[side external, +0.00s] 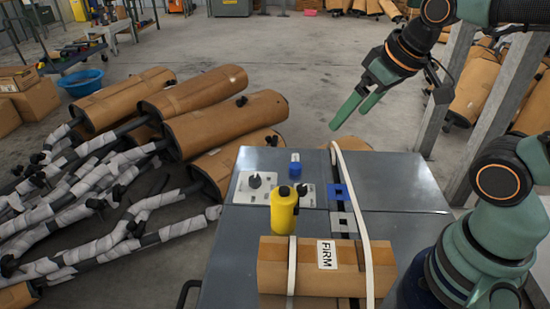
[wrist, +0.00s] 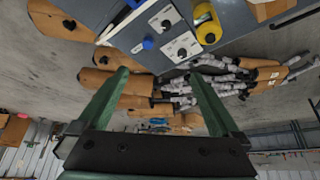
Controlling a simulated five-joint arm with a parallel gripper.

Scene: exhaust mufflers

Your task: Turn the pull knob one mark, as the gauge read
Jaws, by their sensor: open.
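Two pale plates with dark knobs lie on the grey bench top. The left plate's knob (side external: 255,181) and the right plate's smaller knob (side external: 302,189) also show in the wrist view, as one knob (wrist: 166,23) and another (wrist: 182,51). No label tells me which is the pull knob. A card reading "FIRM" (side external: 327,254) is on a brown wrapped box. My gripper (side external: 348,120) is open and empty, above and behind the bench, apart from the knobs.
A blue-capped piece (side external: 295,165) stands behind the plates. A white strap (side external: 351,205) runs over the bench past a blue square bracket (side external: 340,192). Wrapped mufflers (side external: 225,120) lie heaped at left. Metal posts (side external: 448,85) stand at right.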

